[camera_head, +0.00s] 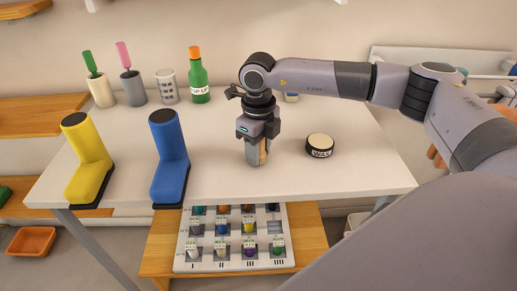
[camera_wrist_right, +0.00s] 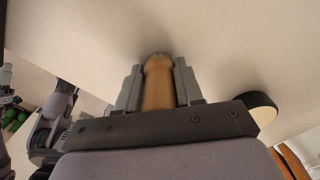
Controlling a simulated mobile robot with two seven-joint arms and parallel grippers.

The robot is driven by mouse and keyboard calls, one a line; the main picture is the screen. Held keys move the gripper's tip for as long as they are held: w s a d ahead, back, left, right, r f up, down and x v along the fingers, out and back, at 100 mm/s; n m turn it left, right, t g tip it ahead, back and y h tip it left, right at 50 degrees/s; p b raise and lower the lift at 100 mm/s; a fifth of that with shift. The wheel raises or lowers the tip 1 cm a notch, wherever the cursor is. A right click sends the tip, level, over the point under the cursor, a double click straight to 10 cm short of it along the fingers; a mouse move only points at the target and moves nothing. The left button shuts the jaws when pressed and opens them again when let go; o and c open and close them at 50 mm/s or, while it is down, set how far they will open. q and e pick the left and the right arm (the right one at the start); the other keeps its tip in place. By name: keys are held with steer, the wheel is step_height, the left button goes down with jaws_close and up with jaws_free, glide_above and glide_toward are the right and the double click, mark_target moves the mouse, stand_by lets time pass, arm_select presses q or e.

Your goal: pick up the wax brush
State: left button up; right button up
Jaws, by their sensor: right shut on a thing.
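The wax brush (camera_wrist_right: 158,85) shows a wooden, light brown handle between the two grey fingers in the right wrist view. My right gripper (camera_head: 257,152) points down over the white table and is shut on the brush. In the head view only a thin brown strip of the brush (camera_head: 263,152) shows, as the fingers hide most of it. I cannot tell whether the brush touches the table. A round black wax tin (camera_head: 319,147) with a cream lid stands just right of the gripper. My left gripper is not in the head view.
A yellow boot (camera_head: 88,160) and a blue boot (camera_head: 169,158) stand at the table's left front. A tray (camera_head: 185,255) with several labelled compartments sits lower, below the front edge.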

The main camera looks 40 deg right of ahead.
step_height(320, 180, up, 20)
steer(key=shift+b, duration=0.3)
stand_by(0.5)
